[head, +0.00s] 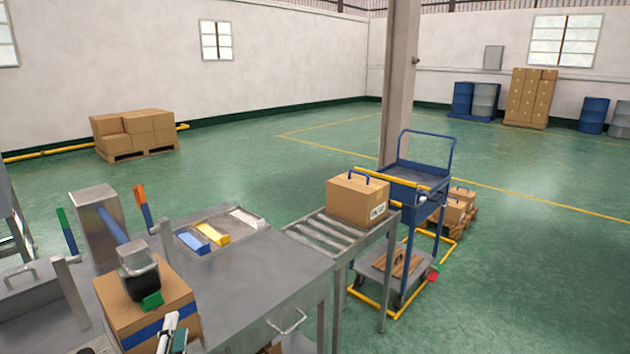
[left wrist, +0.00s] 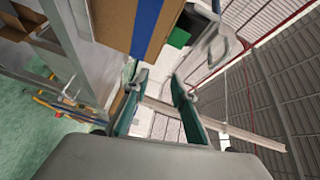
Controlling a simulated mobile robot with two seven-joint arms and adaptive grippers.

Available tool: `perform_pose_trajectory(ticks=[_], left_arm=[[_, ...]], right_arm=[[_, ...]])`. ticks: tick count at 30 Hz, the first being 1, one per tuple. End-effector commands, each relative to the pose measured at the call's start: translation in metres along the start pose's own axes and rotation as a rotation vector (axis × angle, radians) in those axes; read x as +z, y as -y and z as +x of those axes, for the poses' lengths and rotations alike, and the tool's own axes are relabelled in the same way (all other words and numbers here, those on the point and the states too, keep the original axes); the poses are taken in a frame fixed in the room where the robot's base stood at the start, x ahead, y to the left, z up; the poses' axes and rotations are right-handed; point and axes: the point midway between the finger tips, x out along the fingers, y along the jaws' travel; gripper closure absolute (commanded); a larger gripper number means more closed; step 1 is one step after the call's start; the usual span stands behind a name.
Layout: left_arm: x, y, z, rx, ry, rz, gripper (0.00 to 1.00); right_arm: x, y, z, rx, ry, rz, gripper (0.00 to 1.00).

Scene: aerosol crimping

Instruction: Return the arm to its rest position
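My left gripper (head: 173,332) shows at the lower left of the head view, in front of a cardboard box with a blue band (head: 180,295). In the left wrist view its two teal fingers (left wrist: 160,78) stand apart with nothing between them, so it is open and empty. The box also shows at the top of that view (left wrist: 108,22), beyond the fingers; the gripper is not holding it. A black-and-metal device (head: 138,278) with a green part sits on the box. My right gripper is not in view.
A metal workbench (head: 265,270) carries a grey post (head: 92,240), levers with orange (head: 142,205) and green (head: 66,230) handles, and a tray (head: 235,231) of blue, yellow and white pieces. A roller conveyor (head: 318,235) holds a carton (head: 355,202); a blue cart (head: 412,180) stands beyond.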

Motion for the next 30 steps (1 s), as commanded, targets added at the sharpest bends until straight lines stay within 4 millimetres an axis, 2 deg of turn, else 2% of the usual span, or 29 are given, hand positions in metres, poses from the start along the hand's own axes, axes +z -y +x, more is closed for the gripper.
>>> perform_pose_trajectory(ticks=[1, 6, 9, 12, 15, 19, 30], left_arm=[[-0.002, -0.038, -0.011, 0.08, -0.039, -0.083, 0.74], [-0.006, -0.145, -0.062, 0.346, -0.098, -0.42, 0.74], [-0.003, -0.2, -0.102, 0.499, -0.082, -0.614, 0.74], [0.004, -0.24, -0.139, 0.626, -0.039, -0.779, 0.74], [0.009, -0.267, -0.169, 0.717, 0.009, -0.903, 0.74], [0.014, -0.284, -0.19, 0.776, 0.05, -0.99, 0.74], [0.014, -0.288, -0.194, 0.788, 0.061, -1.013, 0.74]], right_arm=[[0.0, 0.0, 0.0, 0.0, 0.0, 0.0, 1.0], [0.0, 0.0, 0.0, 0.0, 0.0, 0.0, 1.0], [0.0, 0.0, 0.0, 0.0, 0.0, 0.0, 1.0], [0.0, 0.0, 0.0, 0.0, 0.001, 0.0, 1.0], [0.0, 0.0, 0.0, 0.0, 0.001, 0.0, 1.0], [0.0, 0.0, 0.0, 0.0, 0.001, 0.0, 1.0], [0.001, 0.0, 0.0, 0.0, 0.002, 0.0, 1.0]])
